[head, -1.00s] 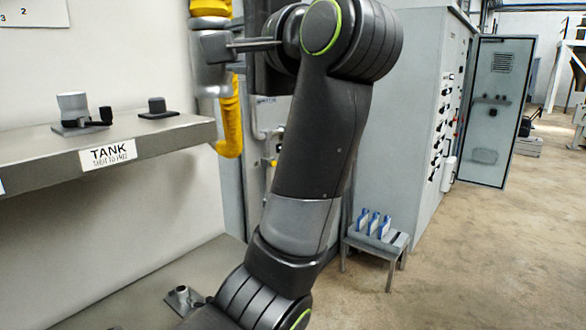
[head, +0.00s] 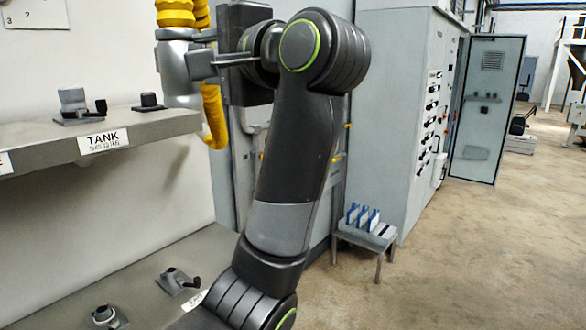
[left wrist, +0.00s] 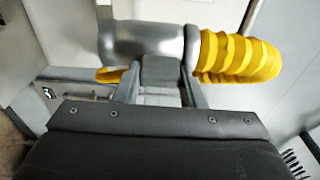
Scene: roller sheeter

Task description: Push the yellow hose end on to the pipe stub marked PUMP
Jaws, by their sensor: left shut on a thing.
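The yellow hose end has a grey metal coupling (head: 180,72) with ribbed yellow hose (head: 182,12) above it. My left gripper (head: 196,62) is shut on the coupling and holds it upright in the air, in front of the right end of the upper shelf. In the left wrist view the coupling (left wrist: 148,42) lies across the jaws (left wrist: 160,72), with yellow hose (left wrist: 238,55) to the right. I cannot read a PUMP mark. Two grey pipe stubs (head: 178,280) (head: 103,315) stand on the lower shelf. My right gripper is out of view.
The upper shelf (head: 165,124) carries a stub with a lever (head: 73,101), a dark capped stub (head: 149,100) and a TANK label (head: 103,141). A label (head: 194,300) on the lower shelf is partly hidden by my arm. A small stool (head: 368,234) and grey cabinet (head: 392,110) stand right.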

